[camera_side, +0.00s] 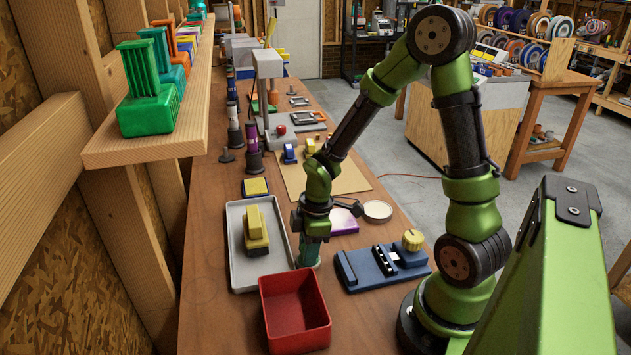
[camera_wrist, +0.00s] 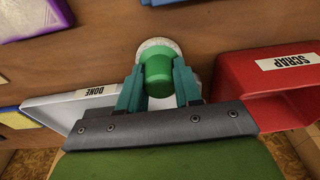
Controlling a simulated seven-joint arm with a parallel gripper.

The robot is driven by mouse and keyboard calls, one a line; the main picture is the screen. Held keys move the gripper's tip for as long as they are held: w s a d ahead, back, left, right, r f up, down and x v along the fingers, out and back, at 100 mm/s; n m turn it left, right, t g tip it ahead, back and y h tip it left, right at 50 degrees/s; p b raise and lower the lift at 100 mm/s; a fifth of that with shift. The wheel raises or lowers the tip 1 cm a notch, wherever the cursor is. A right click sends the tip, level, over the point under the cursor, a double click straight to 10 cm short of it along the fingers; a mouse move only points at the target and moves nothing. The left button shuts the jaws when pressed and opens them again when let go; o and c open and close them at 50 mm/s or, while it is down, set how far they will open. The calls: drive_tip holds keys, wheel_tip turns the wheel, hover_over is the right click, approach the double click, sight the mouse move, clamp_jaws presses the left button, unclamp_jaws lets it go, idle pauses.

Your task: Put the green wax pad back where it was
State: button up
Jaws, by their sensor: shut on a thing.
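My gripper (camera_wrist: 160,88) is shut on the green wax pad (camera_wrist: 158,70), with a teal finger on each side of its green round handle. A whitish round part shows around the handle's far end. In the side view my gripper (camera_side: 308,250) points down beside the right edge of the grey tray (camera_side: 238,272), just behind the red bin (camera_side: 295,312). The pad is mostly hidden by the fingers there. I cannot tell whether it touches the bench.
The tray reads DONE and holds a yellow-topped block (camera_side: 256,228); the bin reads SCRAP. A blue fixture (camera_side: 383,268) with a yellow knob stands right of my gripper. Behind are a purple pad (camera_side: 345,228) and a pale round disc (camera_side: 378,210). Bare bench lies left of the tray.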

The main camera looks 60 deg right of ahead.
drive_tip(key=o, duration=1)
drive_tip(key=shift+f, duration=0.1)
wheel_tip(320, 180, up, 12)
drive_tip(key=s+d, duration=0.1)
drive_tip(key=s+a+r+m+t, duration=0.6)
drive_tip(key=r+m, duration=0.4)
drive_tip(key=m, duration=0.3)
drive_tip(key=shift+s+a+r+y, duration=0.2)
drive_tip(key=shift+a+r+y, duration=0.2)
drive_tip(key=shift+a, duration=0.3)
